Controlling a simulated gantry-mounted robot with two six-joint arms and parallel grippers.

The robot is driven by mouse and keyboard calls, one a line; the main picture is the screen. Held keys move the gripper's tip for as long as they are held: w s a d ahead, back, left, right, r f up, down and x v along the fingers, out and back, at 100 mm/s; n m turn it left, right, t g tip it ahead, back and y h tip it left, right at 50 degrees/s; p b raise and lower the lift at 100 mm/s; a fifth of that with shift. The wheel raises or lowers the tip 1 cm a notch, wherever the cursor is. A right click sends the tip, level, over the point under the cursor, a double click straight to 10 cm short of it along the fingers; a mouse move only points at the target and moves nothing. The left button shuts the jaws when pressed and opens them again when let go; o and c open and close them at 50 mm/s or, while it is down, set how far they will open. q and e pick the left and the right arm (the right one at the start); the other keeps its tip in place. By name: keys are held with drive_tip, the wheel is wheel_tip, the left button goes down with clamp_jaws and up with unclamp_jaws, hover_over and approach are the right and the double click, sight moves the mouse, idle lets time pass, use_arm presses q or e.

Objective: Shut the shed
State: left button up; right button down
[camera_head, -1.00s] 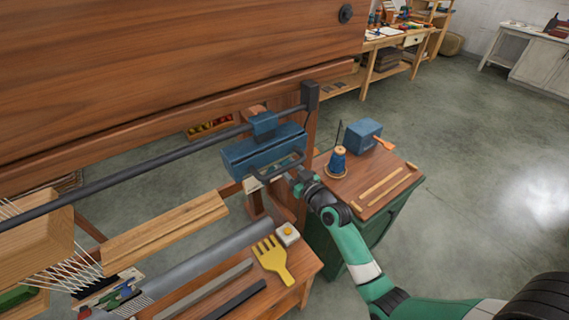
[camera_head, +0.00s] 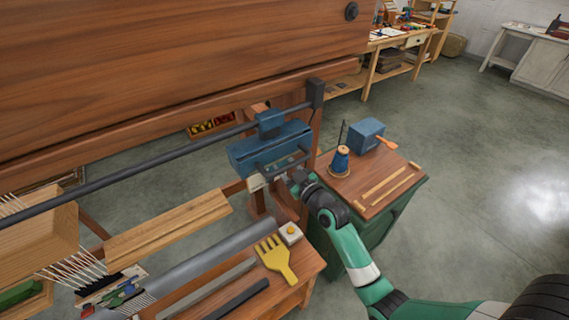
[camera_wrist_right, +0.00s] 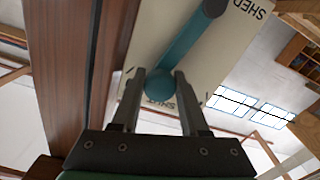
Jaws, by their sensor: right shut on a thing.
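In the right wrist view, a teal lever (camera_wrist_right: 187,40) with a round knob (camera_wrist_right: 160,86) lies across a cream plate (camera_wrist_right: 228,50). The lever pivots on a dark disc at the plate's upper end. The plate reads SHED near its top right; lettering that looks like SHUT lies at the knob, partly hidden by it. My right gripper (camera_wrist_right: 158,88) is shut on the knob. In the head view my right gripper (camera_head: 284,179) is at the front of a blue housing (camera_head: 262,150) on the loom's right side; the knob cannot be made out there. My left gripper is out of view.
A dark rail (camera_head: 150,160) runs across the loom to a post. A side cabinet (camera_head: 365,190) with a blue box and thread spool stands right of the housing. A yellow comb (camera_head: 275,257) lies on the front bench. White threads fan out at lower left. Floor on the right is clear.

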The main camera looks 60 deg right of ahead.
drive_tip(key=shift+w+a+r+n, duration=0.1)
drive_tip(key=shift+w+a+n, duration=0.2)
drive_tip(key=shift+a+n, duration=0.35)
drive_tip(key=shift+w+a+r+n, duration=0.1)
drive_tip(key=shift+w+a+n, duration=0.25)
drive_tip(key=shift+n, duration=0.4)
drive_tip(key=shift+s, duration=0.1)
drive_tip(key=shift+c, duration=2.2)
unclamp_jaws()
drive_tip(key=shift+a, duration=0.1)
drive_tip(key=p+v, duration=0.1)
drive_tip(key=v, duration=1)
drive_tip(key=shift+s+p, duration=0.3)
drive_tip(key=shift+p, duration=0.1)
